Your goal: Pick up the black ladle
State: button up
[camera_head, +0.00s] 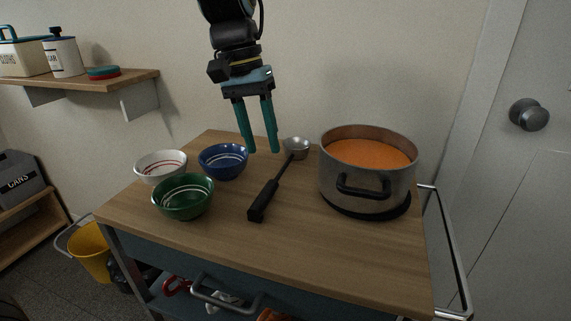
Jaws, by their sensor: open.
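The black ladle (265,199) lies on the wooden cart top, between the bowls and the pot. Its thick black handle points toward the front, and its thin shaft runs back to a grey metal bowl end (296,147). My gripper (263,150) hangs fingers down with two teal fingers apart and nothing between them. In the picture it is behind and slightly left of the ladle's shaft, apart from the handle. Its exact height above the top is hard to tell.
A large pot (367,192) of orange soup stands right of the ladle. A blue bowl (223,162), a green bowl (183,197) and a white bowl (160,167) stand left. The front of the wooden top (330,255) is clear. A wall shelf (100,84) is at left.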

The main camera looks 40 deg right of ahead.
aim_at(269, 183)
jog(key=f, duration=0.6)
jog(key=s+f, duration=0.1)
jog(key=f, duration=0.2)
jog(key=shift+s+d, duration=0.1)
jog(key=shift+d, duration=0.2)
grip_shut()
dwell(1.1)
